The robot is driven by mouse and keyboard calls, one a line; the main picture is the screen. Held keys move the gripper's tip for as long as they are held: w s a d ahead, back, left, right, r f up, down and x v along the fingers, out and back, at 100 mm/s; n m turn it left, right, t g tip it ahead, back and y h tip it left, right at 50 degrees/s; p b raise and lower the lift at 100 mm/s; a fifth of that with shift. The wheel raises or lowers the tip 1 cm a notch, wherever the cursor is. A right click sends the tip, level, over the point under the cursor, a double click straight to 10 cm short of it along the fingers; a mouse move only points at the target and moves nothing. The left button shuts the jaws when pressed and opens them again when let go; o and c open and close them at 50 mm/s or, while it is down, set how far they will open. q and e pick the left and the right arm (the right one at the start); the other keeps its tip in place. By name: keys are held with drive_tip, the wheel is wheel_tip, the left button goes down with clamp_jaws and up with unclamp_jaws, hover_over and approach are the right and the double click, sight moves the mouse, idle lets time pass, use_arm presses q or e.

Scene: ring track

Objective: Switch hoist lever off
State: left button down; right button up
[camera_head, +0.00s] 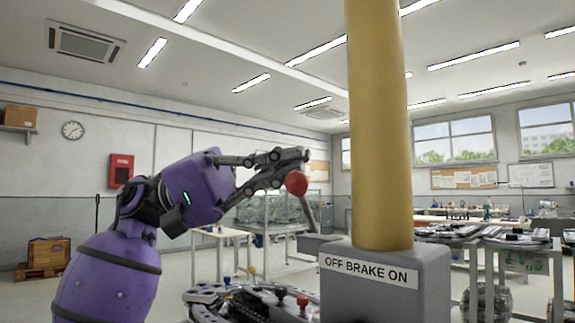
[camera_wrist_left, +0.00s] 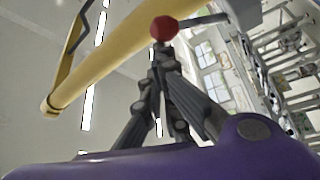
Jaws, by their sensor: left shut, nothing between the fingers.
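The hoist lever has a red ball knob (camera_head: 296,184) on a grey rod that leans up and left from the left side of a grey box (camera_head: 385,296). The box carries a white label (camera_head: 368,270) reading "OFF BRAKE ON", with OFF at the left end. My left gripper (camera_head: 294,164) comes in from the left, shut and empty, its fingertips right at the knob's upper left. Whether they touch it I cannot tell. In the left wrist view the red knob (camera_wrist_left: 164,28) shows just beyond the fingertips (camera_wrist_left: 160,48). My right gripper is not in view.
A thick yellow post (camera_head: 378,120) rises from the grey box, right of the lever. Below the gripper is a round dark track table (camera_head: 245,303) with small parts on it. Other tables stand behind at the right. The air above my left gripper is clear.

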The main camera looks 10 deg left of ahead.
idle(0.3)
use_arm(q)
drive_tip(key=v, duration=1.2)
drive_tip(key=shift+w, duration=0.1)
